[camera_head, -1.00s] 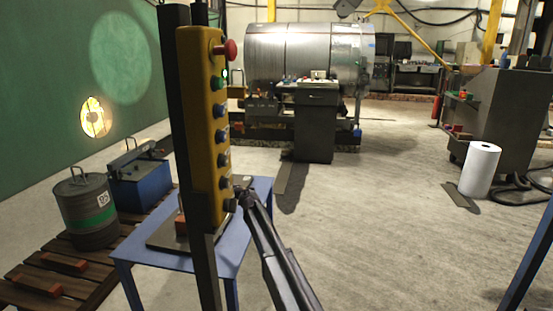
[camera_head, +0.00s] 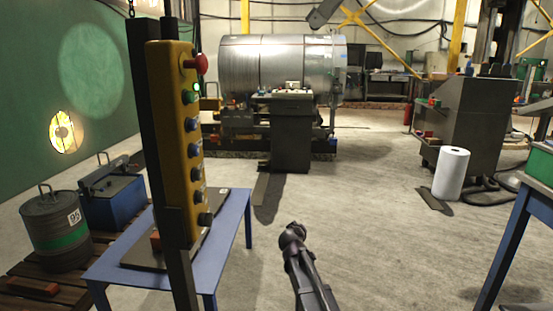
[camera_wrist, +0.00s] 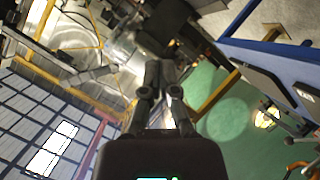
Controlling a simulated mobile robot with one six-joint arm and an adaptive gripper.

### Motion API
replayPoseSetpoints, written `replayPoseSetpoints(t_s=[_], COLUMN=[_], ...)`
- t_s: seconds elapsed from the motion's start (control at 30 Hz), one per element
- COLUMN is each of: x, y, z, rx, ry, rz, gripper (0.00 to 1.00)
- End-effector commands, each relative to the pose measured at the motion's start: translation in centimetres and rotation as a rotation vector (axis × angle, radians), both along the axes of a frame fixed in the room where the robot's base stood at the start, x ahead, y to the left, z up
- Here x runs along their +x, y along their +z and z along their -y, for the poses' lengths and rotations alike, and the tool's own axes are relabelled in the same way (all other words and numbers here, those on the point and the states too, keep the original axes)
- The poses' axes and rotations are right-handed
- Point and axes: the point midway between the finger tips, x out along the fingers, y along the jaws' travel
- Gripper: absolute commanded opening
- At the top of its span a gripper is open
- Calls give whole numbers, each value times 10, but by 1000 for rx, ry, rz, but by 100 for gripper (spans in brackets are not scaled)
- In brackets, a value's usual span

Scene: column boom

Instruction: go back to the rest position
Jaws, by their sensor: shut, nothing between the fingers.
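My gripper (camera_head: 291,232) is in the lower middle of the head view, over open floor to the right of the blue table. It is shut and holds nothing. In the wrist view my gripper (camera_wrist: 160,68) shows with its fingers together. A yellow button box (camera_head: 176,140) hangs upright on a dark post left of my gripper, with a red button on top and several green, blue and dark buttons below. My gripper is clear of the box.
The blue table (camera_head: 228,232) stands at lower left, with a dark plate (camera_head: 133,254) on it. A drum (camera_head: 56,232) and a blue toolbox (camera_head: 113,203) sit on a pallet at left. A second blue table (camera_head: 507,235) is at right. The floor between is clear.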

Motion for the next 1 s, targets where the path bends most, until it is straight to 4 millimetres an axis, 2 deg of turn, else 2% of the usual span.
replayPoseSetpoints(t_s=[0.03,0.2,0.4,0.5,0.6,0.8,1.0], x=[-25,-92,-180,-223,-256,-305,-347], y=[-10,-47,-85,-98,-107,-115,-117], z=[20,62,88,92,91,87,80], rx=[35,161,315,388,445,530,599], ry=[-54,-210,-343,-384,-404,-421,-420], rz=[-53,-252,-511,-637,-740,-894,-1021], gripper=[0,0,0,0,0,0,0])
